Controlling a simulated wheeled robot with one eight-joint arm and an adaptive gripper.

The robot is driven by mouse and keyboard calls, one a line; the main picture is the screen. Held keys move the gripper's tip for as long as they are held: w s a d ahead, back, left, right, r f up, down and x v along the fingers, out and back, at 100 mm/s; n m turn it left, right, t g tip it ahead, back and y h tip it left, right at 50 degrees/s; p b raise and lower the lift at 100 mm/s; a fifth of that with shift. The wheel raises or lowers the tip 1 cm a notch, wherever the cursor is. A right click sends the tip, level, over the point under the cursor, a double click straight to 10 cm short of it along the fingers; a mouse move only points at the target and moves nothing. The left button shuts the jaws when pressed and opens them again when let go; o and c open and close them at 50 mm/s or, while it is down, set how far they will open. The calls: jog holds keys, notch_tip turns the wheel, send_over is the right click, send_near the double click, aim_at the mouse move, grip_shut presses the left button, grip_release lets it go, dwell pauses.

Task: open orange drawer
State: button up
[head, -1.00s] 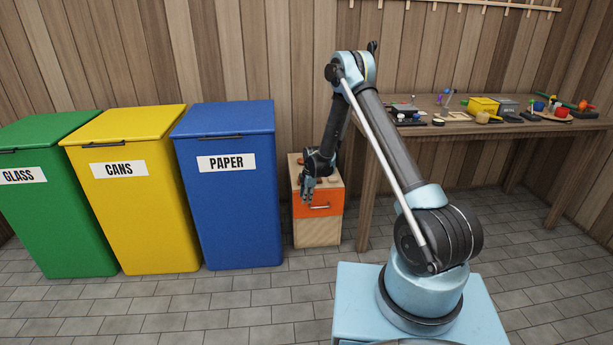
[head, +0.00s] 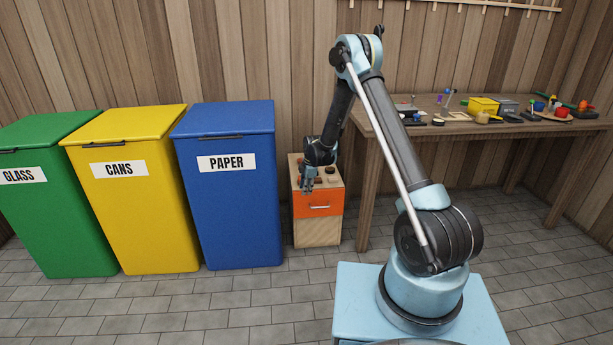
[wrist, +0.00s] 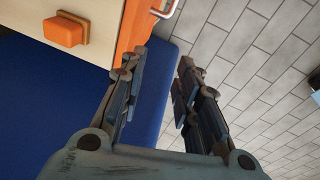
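The orange drawer (head: 319,205) is the upper front of a small wooden cabinet (head: 318,233) and looks shut. Its pale handle (head: 319,206) is a horizontal bar. In the wrist view the orange front (wrist: 134,28) shows edge-on at the top, with the handle (wrist: 166,9) standing out from it. My gripper (head: 306,188) hangs at the cabinet's upper left front. In the wrist view my gripper (wrist: 158,68) has its fingers apart with nothing between them. The fingertips are below the handle in that picture, not touching it.
An orange block (wrist: 65,30) lies on the cabinet top beside other small items. The blue paper bin (head: 228,190) stands close on the left, and the workbench (head: 420,135) is on the right. The tiled floor (head: 290,300) in front is clear.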

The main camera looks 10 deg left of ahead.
notch_tip(320, 180, up, 8)
jog(key=s, duration=0.1)
jog(key=shift+s+d+r, duration=0.2)
jog(key=shift+s+r, duration=0.05)
dwell(0.9)
dwell(0.5)
notch_tip(320, 180, up, 12)
jog(key=s+d, duration=0.1)
jog(key=d, duration=0.1)
jog(key=shift+s+f, duration=0.2)
dwell(0.4)
